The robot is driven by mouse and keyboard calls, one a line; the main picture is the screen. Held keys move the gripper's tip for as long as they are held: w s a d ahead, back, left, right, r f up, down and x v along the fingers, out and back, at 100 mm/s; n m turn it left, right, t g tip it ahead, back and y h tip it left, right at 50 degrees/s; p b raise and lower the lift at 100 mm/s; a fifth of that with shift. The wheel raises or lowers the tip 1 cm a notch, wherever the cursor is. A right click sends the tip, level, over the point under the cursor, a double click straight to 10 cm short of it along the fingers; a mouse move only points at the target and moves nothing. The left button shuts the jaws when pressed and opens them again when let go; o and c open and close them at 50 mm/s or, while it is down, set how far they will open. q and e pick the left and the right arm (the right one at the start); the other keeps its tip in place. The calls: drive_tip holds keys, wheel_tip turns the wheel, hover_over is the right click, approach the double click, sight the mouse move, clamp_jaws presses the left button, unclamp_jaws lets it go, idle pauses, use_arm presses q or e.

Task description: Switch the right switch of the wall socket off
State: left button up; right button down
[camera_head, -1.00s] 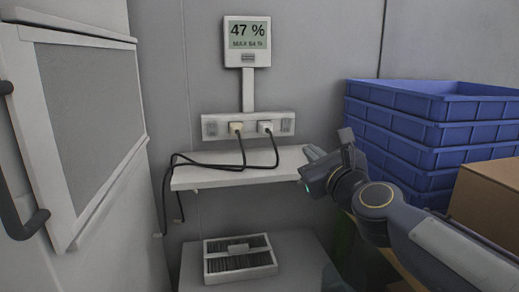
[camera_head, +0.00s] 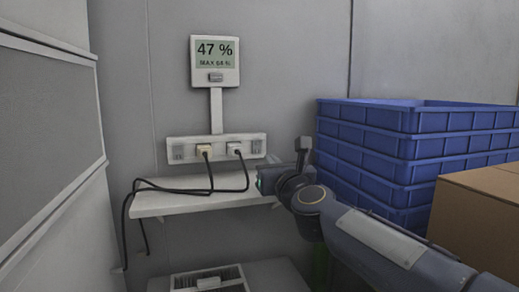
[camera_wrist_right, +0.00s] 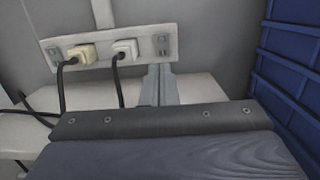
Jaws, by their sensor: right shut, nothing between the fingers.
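The wall socket (camera_head: 220,140) is a pale strip on the grey wall with a small switch at each end and two plugs between them. Its right switch (camera_head: 257,147) also shows in the wrist view (camera_wrist_right: 162,45), uncovered. My right gripper (camera_head: 272,160) is in front of and just below the right end of the strip, small and partly hidden by my wrist. In the wrist view its fingers (camera_wrist_right: 160,72) are together and empty, tips below the right switch. I cannot tell whether they touch the strip. My left gripper is out of view.
A yellowish plug (camera_head: 204,150) and a white plug (camera_head: 234,148) have black cables hanging over the white shelf (camera_head: 190,205). A display (camera_head: 215,60) reading 47 % is above. Stacked blue crates (camera_head: 375,155) and a cardboard box (camera_head: 480,215) stand right.

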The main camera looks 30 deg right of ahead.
sight(256, 144)
drive_tip(key=p+x, duration=0.1)
drive_tip(key=x, duration=0.9)
drive_tip(key=shift+p, duration=0.3)
